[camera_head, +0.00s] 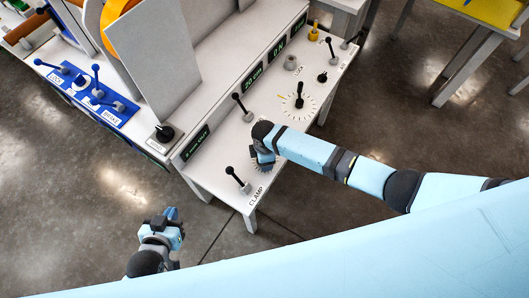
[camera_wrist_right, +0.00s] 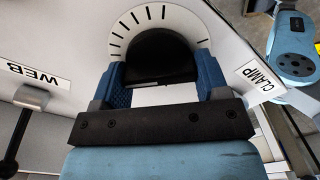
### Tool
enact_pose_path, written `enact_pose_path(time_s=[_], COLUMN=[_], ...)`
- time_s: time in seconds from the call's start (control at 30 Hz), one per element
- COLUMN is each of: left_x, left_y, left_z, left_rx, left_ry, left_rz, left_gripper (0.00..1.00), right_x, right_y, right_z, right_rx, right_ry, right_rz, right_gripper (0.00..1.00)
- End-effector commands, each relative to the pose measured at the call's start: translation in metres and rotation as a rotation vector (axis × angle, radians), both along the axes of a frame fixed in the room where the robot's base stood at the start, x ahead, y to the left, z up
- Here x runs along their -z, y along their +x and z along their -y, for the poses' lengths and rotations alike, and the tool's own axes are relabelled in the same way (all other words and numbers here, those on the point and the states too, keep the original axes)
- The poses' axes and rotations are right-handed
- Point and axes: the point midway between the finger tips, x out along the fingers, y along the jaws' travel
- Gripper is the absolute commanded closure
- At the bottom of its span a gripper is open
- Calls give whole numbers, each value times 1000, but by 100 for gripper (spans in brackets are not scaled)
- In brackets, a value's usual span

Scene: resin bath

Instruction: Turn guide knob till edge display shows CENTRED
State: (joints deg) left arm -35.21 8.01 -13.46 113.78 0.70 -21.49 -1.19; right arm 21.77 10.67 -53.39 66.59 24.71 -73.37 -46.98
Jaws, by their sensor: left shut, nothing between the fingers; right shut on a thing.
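The guide knob (camera_wrist_right: 158,52) is a black knob on a white dial with black tick marks, seen in the right wrist view. My right gripper (camera_wrist_right: 162,76) is shut on it, one blue finger on each side. In the head view my right gripper (camera_head: 263,158) hides most of the knob, and part of the tick ring shows. The display (camera_head: 195,142) with green text on the desk's left part seems to read a few mm OUT; the text is small. My left gripper (camera_head: 174,226) is shut and empty, apart from the desk, above the floor.
Black levers stand on either side of the knob, one (camera_head: 238,179) by the CLAMP label. Another dial (camera_head: 299,99) and a yellow-topped part (camera_head: 314,30) are farther along the desk. A blue panel (camera_head: 88,90) with levers is at the left. Open floor lies in front.

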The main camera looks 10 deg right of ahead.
Motion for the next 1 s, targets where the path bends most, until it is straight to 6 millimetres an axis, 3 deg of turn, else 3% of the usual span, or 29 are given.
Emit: enact_pose_path(time_s=[0.1, 0.4, 1.0], left_x=[-17, -37, -43], left_y=[1, 2, 1], left_z=[0, 1, 0], left_rx=[-1, 0, -1], left_ry=[-1, -4, -1], left_rz=[2, 8, 2], left_gripper=[100, 100, 100], right_x=[-4, -3, 0], right_y=[0, 1, 2], right_z=[0, 1, 1], right_rx=[110, 339, 504], right_ry=[-1, -1, -2], right_rz=[-3, -2, 0], right_gripper=[56, 56, 56])
